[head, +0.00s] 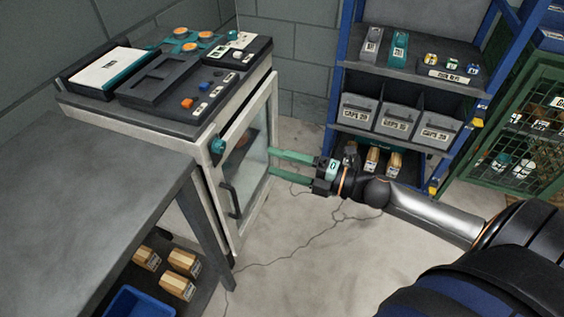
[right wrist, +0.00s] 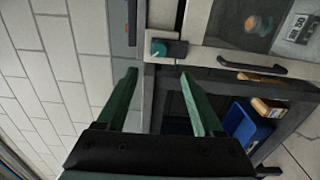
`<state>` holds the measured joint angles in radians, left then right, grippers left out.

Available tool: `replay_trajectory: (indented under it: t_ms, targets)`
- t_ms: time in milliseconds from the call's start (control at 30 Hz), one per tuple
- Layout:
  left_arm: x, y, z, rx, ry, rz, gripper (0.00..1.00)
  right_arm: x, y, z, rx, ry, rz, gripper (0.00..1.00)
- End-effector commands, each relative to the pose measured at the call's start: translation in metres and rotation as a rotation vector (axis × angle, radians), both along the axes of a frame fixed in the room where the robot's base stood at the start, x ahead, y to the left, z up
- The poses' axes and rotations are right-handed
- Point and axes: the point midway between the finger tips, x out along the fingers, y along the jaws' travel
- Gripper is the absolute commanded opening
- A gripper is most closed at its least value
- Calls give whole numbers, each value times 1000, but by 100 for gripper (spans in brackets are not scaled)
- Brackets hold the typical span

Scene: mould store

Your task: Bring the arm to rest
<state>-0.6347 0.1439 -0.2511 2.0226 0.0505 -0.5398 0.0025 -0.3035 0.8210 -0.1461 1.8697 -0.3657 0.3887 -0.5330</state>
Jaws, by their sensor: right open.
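My right gripper (head: 272,166) reaches in from the right in the head view, its two green fingers apart and empty. The fingertips are close to the glass door of a white cabinet (head: 246,150); I cannot tell whether they touch it. In the right wrist view my right gripper (right wrist: 158,88) shows both fingers spread, with nothing between them. The cabinet's teal knob (head: 217,146) and dark door handle (head: 231,200) are left of the fingers. The knob also shows in the right wrist view (right wrist: 159,48). My left gripper is not in view.
A grey bench (head: 90,190) adjoins the cabinet, with wooden blocks (head: 180,262) and a blue bin (head: 140,302) beneath. A blue-framed shelf (head: 400,135) holds grey bins behind my right arm. A green mesh cage (head: 520,130) stands at right. The floor (head: 300,250) below the arm is clear.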

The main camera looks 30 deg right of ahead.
Motion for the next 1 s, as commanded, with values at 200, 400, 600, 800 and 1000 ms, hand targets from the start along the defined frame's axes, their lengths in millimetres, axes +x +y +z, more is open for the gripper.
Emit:
replay_trajectory:
  t_ms: [200,400,600,800,1000]
  targets:
    - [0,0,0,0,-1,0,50,-2,-2,1,0,-1,0,69]
    - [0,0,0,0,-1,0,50,-1,-1,0,-1,-1,0,69]
    - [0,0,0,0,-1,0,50,-2,-1,-1,8,7,-6,69]
    - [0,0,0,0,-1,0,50,-10,7,-41,256,236,-182,69]
    - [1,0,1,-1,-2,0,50,-52,36,-123,715,713,-506,69]
